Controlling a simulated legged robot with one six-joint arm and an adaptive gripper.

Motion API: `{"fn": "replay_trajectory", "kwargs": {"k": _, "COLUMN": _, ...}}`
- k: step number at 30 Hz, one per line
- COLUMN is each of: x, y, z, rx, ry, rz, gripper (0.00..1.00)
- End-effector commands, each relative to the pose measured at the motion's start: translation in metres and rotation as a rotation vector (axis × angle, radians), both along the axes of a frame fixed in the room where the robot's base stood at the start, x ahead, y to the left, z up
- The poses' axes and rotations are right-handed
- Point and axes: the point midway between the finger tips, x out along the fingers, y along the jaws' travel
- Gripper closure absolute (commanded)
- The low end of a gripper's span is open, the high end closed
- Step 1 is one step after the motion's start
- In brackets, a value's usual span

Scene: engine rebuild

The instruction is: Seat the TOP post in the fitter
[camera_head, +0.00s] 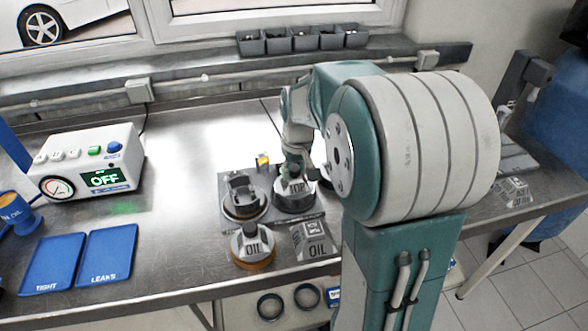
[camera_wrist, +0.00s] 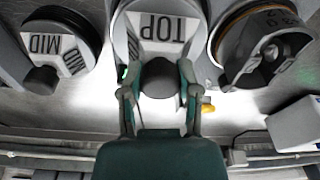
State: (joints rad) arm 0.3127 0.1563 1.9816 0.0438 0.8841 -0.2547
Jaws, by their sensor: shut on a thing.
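The TOP post (camera_head: 297,187) is a grey piece with a sloped face lettered TOP. In the head view it appears at a dark round base (camera_head: 294,204); I cannot tell if it rests in it or hovers. My gripper (camera_head: 299,168) is shut on its rounded dark knob, seen between both fingers (camera_wrist: 160,82) in the wrist view, where the TOP face (camera_wrist: 160,30) also shows. Beside it is a round unit (camera_head: 243,197) with a dark clamp-like top, also in the wrist view (camera_wrist: 265,50). Which part is the fitter is unclear.
An OIL post (camera_head: 252,243) on a brown ring and an OIL-marked block (camera_head: 313,240) stand in front. A MID post (camera_wrist: 62,45) shows in the wrist view. Left are blue trays (camera_head: 52,262) and a tester reading OFF (camera_head: 90,160).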

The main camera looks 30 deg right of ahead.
Motion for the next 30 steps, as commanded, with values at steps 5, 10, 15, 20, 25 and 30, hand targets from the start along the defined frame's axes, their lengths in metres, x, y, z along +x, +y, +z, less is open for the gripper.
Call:
{"fn": "replay_trajectory", "kwargs": {"k": 5, "x": 0.0002, "y": 0.0, "z": 0.0005, "rx": 0.0, "ry": -0.001, "rz": 0.0, "gripper": 1.0}}
{"fn": "replay_trajectory", "kwargs": {"k": 10, "x": 0.0002, "y": 0.0, "z": 0.0005, "rx": 0.0, "ry": -0.001, "rz": 0.0, "gripper": 0.26}}
{"fn": "replay_trajectory", "kwargs": {"k": 15, "x": 0.0, "y": 0.0, "z": 0.0004, "rx": 0.0, "ry": -0.001, "rz": 0.0, "gripper": 0.17}}
{"fn": "replay_trajectory", "kwargs": {"k": 20, "x": 0.0, "y": 0.0, "z": 0.0002, "rx": 0.0, "ry": 0.0, "rz": 0.0, "gripper": 0.17}}
{"fn": "replay_trajectory", "kwargs": {"k": 25, "x": -0.0002, "y": 0.0, "z": -0.0002, "rx": 0.0, "ry": 0.001, "rz": 0.0, "gripper": 0.0}}
{"fn": "replay_trajectory", "kwargs": {"k": 30, "x": -0.0001, "y": 0.0, "z": 0.0, "rx": 0.0, "ry": 0.0, "rz": 0.0, "gripper": 0.0}}
